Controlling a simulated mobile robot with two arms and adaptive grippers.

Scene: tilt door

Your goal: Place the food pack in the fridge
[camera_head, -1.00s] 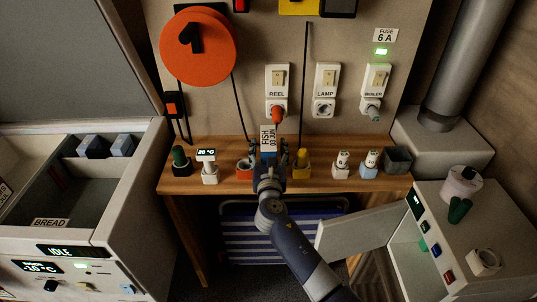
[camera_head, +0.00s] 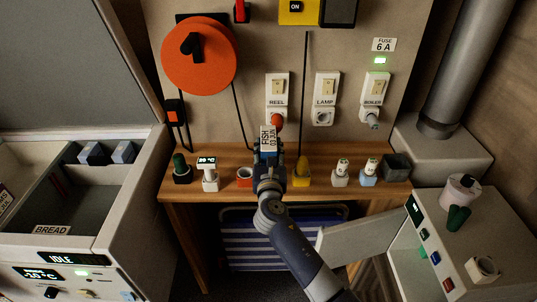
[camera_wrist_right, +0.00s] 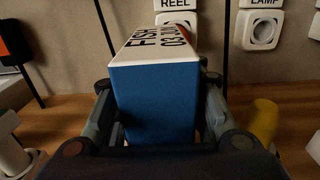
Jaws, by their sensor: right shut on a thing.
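The food pack (camera_head: 268,139) is a blue and white box labelled FISH. It also fills the middle of the right wrist view (camera_wrist_right: 155,100), its blue end facing the camera. My right gripper (camera_head: 268,153) is shut on it, with one finger on each side, over the wooden bench. The fridge (camera_head: 433,262) is the white cabinet at the lower right. Its door (camera_head: 360,236) stands open to the left and part of the pale inside shows. My left gripper is not in view.
A chest freezer (camera_head: 95,205) stands open at left. A blue-striped folding item (camera_head: 240,240) is below the bench.

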